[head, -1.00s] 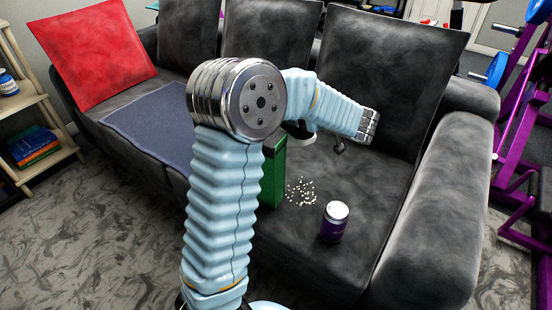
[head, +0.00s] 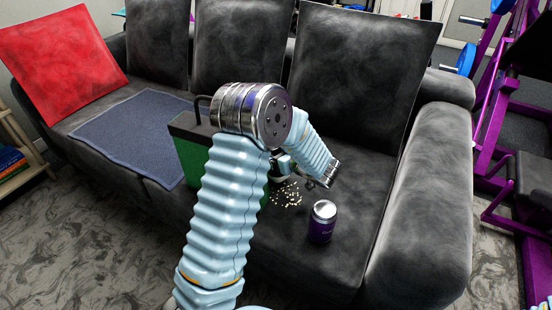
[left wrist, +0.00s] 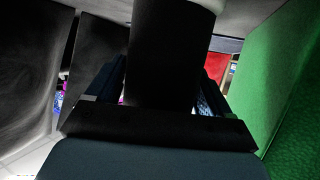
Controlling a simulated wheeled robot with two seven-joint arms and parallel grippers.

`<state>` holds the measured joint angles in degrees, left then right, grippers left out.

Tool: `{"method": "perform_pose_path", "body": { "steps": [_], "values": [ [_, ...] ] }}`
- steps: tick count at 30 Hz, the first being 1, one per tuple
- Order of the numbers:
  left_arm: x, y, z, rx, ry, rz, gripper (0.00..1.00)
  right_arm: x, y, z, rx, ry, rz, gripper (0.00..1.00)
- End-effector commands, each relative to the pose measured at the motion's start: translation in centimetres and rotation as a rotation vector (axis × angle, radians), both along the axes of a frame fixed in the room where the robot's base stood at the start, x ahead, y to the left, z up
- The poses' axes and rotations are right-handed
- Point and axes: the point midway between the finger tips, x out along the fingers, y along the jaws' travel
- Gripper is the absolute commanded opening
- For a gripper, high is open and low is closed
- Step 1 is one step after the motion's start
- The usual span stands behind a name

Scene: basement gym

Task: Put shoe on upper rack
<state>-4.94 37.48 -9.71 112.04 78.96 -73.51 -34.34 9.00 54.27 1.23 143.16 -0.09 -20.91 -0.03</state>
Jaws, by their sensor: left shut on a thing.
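My left arm rises from the bottom of the head view and bends over the sofa seat. My left gripper (head: 282,165) is mostly hidden behind the arm. In the left wrist view its fingers are closed around a dark thing (left wrist: 170,65). I cannot tell from its visible part whether this is the shoe. No shoe is plainly recognisable elsewhere. In the head view the low wooden shelf (head: 25,160) at the left edge is partly cut off. I cannot confirm that it is the rack. My right gripper is not in view.
A green container (head: 190,150) with a dark top stands on the grey sofa (head: 420,190), close beside my gripper. Small pale bits (head: 286,194) and a purple jar (head: 321,222) are near it. A blue mat (head: 130,130) and red cushion (head: 60,55) lie left.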

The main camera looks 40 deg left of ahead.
Motion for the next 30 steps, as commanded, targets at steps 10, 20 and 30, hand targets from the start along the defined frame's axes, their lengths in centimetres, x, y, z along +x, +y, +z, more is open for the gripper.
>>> {"method": "perform_pose_path", "body": {
  "steps": [10, 20, 30],
  "values": [
    [0.0, 0.0, -1.3, 0.001, -0.001, 0.000, 0.41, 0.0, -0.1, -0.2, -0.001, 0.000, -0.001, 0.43],
    [0.0, 0.0, -1.6, 0.000, -0.001, 0.000, 1.00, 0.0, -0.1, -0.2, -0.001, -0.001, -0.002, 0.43],
    [-0.5, -2.1, -0.4, -0.001, -0.002, -0.005, 1.00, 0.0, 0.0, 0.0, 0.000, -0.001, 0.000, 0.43]
  ]
}}
